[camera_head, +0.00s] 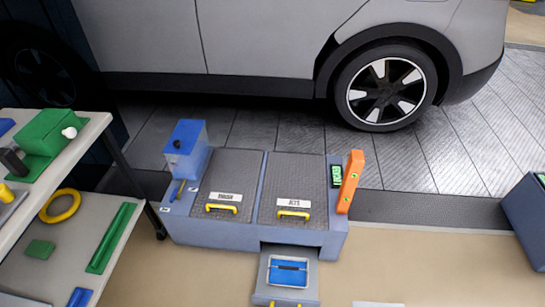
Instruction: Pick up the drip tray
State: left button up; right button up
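A low grey-blue floor unit (185,228) stands in front of the parked car. A grey drawer (306,293) sticks out of its front, at the bottom middle of the view. In the drawer lies a small blue rectangular piece with a grey middle (288,265); it may be the drip tray, but I cannot tell for sure. No other thing in view is clearly a drip tray. Neither of my grippers is in view, and nothing is seen touching the drawer or the blue piece.
Two dark lids with yellow handles (223,208) close the unit's top. A blue tank (186,146) and an orange post (350,182) stand on it. Shelving (62,205) with green and yellow items is at left. A dark box (527,222) is at right.

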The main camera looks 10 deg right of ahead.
aim_at(285, 271)
jog(key=k+j+z, duration=0.1)
jog(key=k+z, duration=0.15)
jog(key=k, duration=0.25)
jog(key=k+z, duration=0.25)
jog(key=k, duration=0.25)
